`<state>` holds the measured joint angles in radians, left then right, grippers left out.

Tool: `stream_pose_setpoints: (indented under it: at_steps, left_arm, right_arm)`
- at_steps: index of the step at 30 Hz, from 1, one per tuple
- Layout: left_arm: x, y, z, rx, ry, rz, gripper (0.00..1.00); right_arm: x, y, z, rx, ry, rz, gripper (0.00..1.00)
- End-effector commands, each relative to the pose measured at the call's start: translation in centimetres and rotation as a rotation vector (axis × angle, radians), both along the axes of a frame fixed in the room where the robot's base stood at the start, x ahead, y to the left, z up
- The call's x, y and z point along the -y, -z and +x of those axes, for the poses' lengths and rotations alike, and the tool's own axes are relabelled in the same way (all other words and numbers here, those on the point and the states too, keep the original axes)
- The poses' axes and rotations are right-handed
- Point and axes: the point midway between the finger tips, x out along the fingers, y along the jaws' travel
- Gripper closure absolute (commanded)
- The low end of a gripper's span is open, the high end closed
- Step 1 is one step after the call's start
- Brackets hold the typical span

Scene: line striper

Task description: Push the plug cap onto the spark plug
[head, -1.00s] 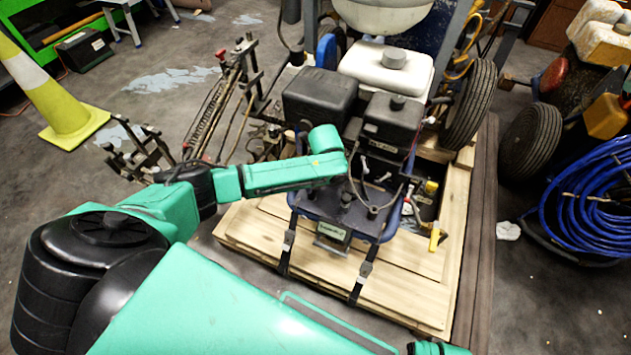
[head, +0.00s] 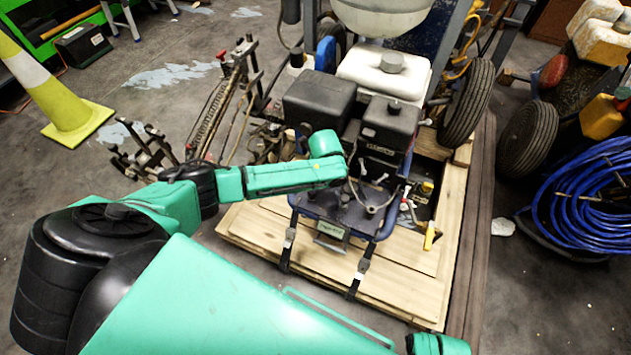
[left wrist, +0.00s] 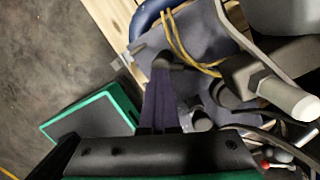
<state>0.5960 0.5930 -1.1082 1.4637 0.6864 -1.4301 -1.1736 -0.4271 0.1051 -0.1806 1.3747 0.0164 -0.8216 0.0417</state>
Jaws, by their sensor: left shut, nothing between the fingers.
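My left gripper shows best in the left wrist view (left wrist: 162,68); its dark fingers are together and empty, over the engine's front frame. In the head view its teal wrist (head: 326,145) hangs beside the black engine box, and the fingers are hard to make out. A dark lead (head: 372,208) loops at the engine's front, close to the gripper. A pale-tipped cylinder with a grey collar (left wrist: 295,104) lies to the right in the wrist view, apart from the fingers; I cannot tell if it is the spark plug. I cannot pick out the plug cap with certainty.
The line striper's black boxes (head: 320,98) and white tank (head: 385,70) rise behind the wrist. It stands on a wooden pallet (head: 400,285) with a yellow-handled tool (head: 430,236). A blue hose coil (head: 590,195) lies right. A yellow cone (head: 65,115) stands left.

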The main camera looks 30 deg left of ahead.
Motion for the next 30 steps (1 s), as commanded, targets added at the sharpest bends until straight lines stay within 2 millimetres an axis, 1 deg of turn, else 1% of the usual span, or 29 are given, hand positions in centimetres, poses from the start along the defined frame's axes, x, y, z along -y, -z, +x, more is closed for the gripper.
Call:
stream_pose_setpoints:
  at_steps: [1, 5, 12, 13, 14, 15, 22, 23, 24, 30]
  left_arm:
    - [0.01, -0.41, -0.22, -0.006, 0.0, 0.001, 1.0]
    - [0.14, -1.18, -0.06, 0.0, 0.0, -0.001, 1.0]
    - [0.2, -1.27, 0.16, 0.007, 0.0, -0.002, 1.0]
    - [0.2, -1.29, 0.18, 0.007, 0.0, -0.002, 0.95]
    - [0.21, -1.3, 0.19, 0.008, 0.0, -0.002, 0.84]
    - [0.21, -1.32, 0.21, 0.008, 0.0, -0.002, 0.68]
    - [0.2, -1.38, 0.27, 0.01, 0.001, -0.002, 0.68]
    - [0.2, -1.38, 0.27, 0.01, 0.001, -0.002, 0.6]
    - [0.2, -1.38, 0.27, 0.01, 0.001, -0.002, 0.48]
    - [0.2, -1.4, 0.29, 0.011, 0.001, -0.002, 0.48]
  right_arm:
    - [0.0, -0.63, 0.0, 0.0, 0.0, 0.0, 0.5]
    - [0.0, -1.39, 0.0, 0.0, 0.0, 0.0, 0.5]
    - [0.0, -1.34, -0.01, 0.0, 0.0, 0.0, 0.5]
    - [0.0, -1.34, -0.01, 0.0, 0.0, 0.0, 0.5]
    - [0.0, -1.35, -0.01, 0.0, 0.0, 0.0, 0.5]
    - [0.0, -1.35, -0.01, 0.0, 0.0, 0.0, 0.5]
    - [0.01, -1.36, -0.01, 0.0, 0.0, 0.0, 0.5]
    - [0.01, -1.36, -0.01, 0.0, 0.0, 0.0, 0.5]
    - [0.01, -1.36, -0.01, 0.0, 0.0, 0.0, 0.5]
    - [0.0, -1.37, 0.0, 0.0, 0.0, 0.0, 0.5]
